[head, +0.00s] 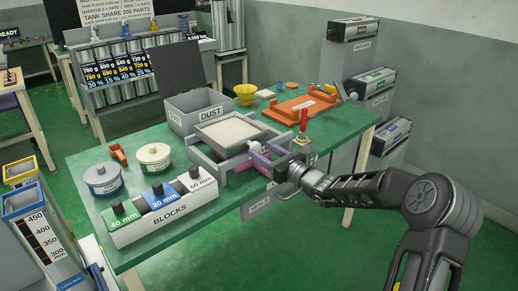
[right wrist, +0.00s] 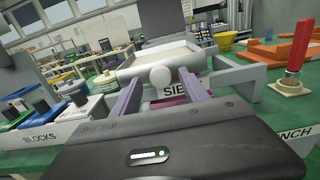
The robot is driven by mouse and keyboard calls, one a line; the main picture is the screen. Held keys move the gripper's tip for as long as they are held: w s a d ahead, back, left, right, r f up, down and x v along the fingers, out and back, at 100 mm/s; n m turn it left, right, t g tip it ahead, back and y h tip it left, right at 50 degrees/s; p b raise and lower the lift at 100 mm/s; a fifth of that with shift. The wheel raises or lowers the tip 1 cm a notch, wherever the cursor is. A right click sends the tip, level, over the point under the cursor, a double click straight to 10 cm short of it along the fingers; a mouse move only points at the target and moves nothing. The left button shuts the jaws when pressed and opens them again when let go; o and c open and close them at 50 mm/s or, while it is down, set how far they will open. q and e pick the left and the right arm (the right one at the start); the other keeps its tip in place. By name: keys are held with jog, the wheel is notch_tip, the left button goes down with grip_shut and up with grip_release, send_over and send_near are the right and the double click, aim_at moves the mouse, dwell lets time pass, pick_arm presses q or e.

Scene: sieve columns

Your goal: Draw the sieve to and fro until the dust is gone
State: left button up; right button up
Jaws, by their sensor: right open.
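The sieve (head: 222,146) is a grey-rimmed tray with a pale, cream-coloured surface, sitting in a grey frame on the green bench. I cannot tell dust from mesh on it. Its round white knob (right wrist: 160,76) faces me at the near side, above the SIEVE label. My right gripper (head: 262,158) is open at the knob, with one purple finger on each side of it. In the right wrist view the fingers (right wrist: 160,92) stand apart from the knob, with gaps visible. A grey DUST box (head: 184,121) with a raised dark lid stands behind the sieve. My left gripper is not in view.
A red upright handle (head: 303,120) is close right of my gripper. An orange tray (head: 300,108) and yellow bowl (head: 245,99) lie farther back.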

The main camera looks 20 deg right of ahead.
jog(key=shift+x, duration=1.2)
grip_shut()
dwell(0.6)
